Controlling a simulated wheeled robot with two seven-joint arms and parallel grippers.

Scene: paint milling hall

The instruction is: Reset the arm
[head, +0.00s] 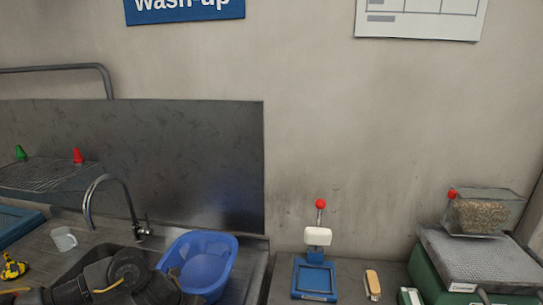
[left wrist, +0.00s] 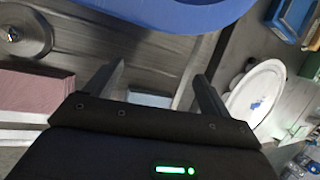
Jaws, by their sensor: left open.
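My left gripper (left wrist: 162,78) shows in the left wrist view with its two dark fingers wide apart and nothing between them. Beyond the fingers lies a grey metal surface, with the rim of the blue basin (left wrist: 165,14) at the top of that view. In the head view, dark links of my arm cross the lower left, in front of the sink; the gripper's fingers cannot be made out there. My right gripper is in neither view.
The blue basin (head: 205,262) stands right of the tap (head: 118,205). A white cup (head: 63,239) stands left of it. A blue stand (head: 314,278), a tan-handled tool (head: 372,284) and a grain-filled clear box (head: 482,214) are farther right. A white oval dish (left wrist: 256,97) shows in the wrist view.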

